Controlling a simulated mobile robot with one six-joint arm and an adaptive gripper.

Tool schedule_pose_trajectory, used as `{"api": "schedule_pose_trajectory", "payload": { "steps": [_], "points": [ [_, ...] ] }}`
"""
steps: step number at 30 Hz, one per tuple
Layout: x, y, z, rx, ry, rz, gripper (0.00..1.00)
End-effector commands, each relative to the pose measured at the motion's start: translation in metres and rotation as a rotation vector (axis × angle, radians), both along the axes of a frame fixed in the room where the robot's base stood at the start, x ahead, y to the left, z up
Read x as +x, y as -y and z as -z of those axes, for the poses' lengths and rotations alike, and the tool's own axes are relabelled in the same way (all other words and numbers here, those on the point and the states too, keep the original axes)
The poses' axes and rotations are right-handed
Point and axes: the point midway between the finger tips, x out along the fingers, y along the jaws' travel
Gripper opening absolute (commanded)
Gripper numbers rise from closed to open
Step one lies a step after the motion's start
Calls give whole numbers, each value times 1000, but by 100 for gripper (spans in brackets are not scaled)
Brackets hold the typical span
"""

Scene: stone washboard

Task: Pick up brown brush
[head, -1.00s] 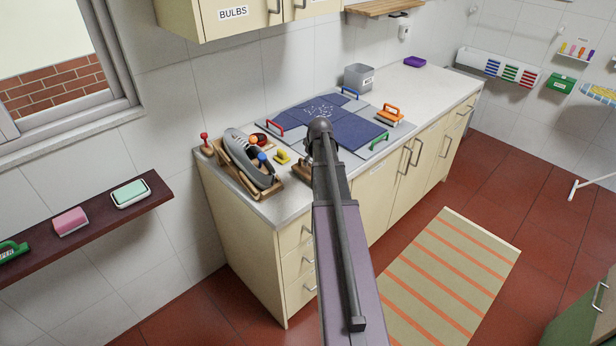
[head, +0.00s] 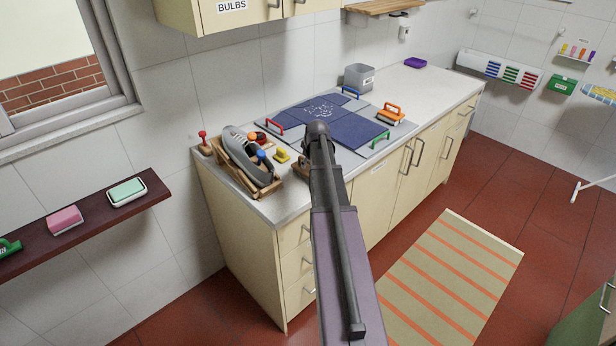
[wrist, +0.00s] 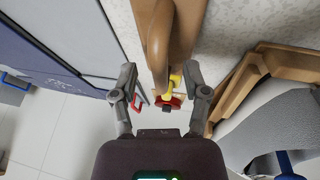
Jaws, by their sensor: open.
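The brown brush (wrist: 160,38) shows in the wrist view as a curved brown handle over a brown body, at the top middle. My gripper (wrist: 160,75) is open, with one finger on each side of the handle's near end. I see no contact, and cannot tell how far the handle lies from the fingertips in depth. In the head view, only a small brown part of what looks like the brush (head: 302,167) shows beside my arm. My arm hides the rest of it and my gripper there.
A wooden rack holding a grey piece (head: 240,152) stands left on the counter, close to the gripper. A yellow item (head: 282,155) is beside it. Blue panels (head: 355,133) with coloured handles lie behind. A grey bin (head: 358,77) stands at the back. The far counter is mostly clear.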

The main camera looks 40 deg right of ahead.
Motion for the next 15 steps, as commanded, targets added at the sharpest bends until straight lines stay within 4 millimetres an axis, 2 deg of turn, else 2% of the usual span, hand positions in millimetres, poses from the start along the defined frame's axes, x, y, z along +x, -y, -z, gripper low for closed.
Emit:
{"api": "schedule_pose_trajectory", "payload": {
  "steps": [4, 15],
  "points": [
    [3, 1, 9, 0, 0, 0, 60],
    [4, 2, 9, 0, 0, 0, 60]
  ]
}}
